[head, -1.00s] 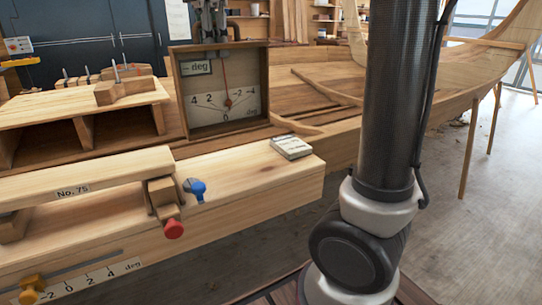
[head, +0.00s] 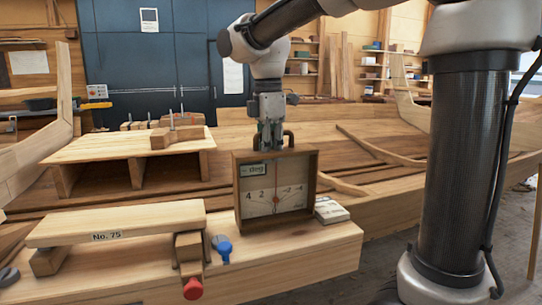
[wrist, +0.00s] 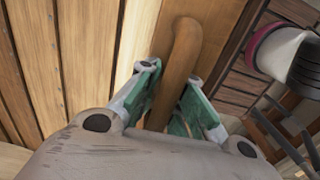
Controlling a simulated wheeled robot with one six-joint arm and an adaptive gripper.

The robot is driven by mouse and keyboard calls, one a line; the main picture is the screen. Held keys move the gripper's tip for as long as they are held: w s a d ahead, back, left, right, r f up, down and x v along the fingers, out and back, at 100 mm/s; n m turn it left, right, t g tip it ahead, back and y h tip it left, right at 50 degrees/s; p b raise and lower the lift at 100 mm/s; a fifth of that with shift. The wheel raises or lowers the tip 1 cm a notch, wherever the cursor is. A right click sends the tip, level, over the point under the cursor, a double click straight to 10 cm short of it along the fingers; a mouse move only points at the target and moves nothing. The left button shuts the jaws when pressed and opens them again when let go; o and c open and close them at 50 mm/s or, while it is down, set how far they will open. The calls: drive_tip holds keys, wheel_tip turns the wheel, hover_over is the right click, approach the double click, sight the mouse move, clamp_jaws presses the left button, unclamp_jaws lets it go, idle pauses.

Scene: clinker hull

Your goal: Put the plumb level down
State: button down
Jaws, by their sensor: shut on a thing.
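The plumb level (head: 245,213) is an upright wooden box with a pale dial, a red plumb line and a dark handle on top. My gripper (head: 270,146) is above it, shut on the handle. In the wrist view the brown handle (wrist: 183,50) runs between the green finger pads of my gripper (wrist: 165,97). The level's lower edge is at the pale bench top (head: 320,245); whether it touches or hovers slightly, I cannot tell. The red line hangs close to the dial's middle.
A small pale block (head: 330,211) is close at the level's right. On the left are a board marked No. 75 (head: 120,223), a blue knob (head: 222,249) and a red knob (head: 193,288). A wooden stand (head: 130,147) is behind. The front right bench top is clear.

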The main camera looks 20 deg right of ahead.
drive_tip(key=shift+f, duration=0.45)
drive_tip(key=c, duration=1.6)
unclamp_jaws()
drive_tip(key=shift+o, duration=0.2)
drive_tip(key=r, duration=1.2)
drive_tip(key=shift+a+r, duration=0.1)
drive_tip(key=shift+a, duration=0.1)
drive_tip(key=s+d+f+m+t, duration=0.4)
drive_tip(key=s+d+f+m, duration=1.1)
drive_tip(key=s+f+m, duration=0.3)
drive_tip(key=shift+s+d, duration=0.15)
drive_tip(key=shift+s, duration=0.35)
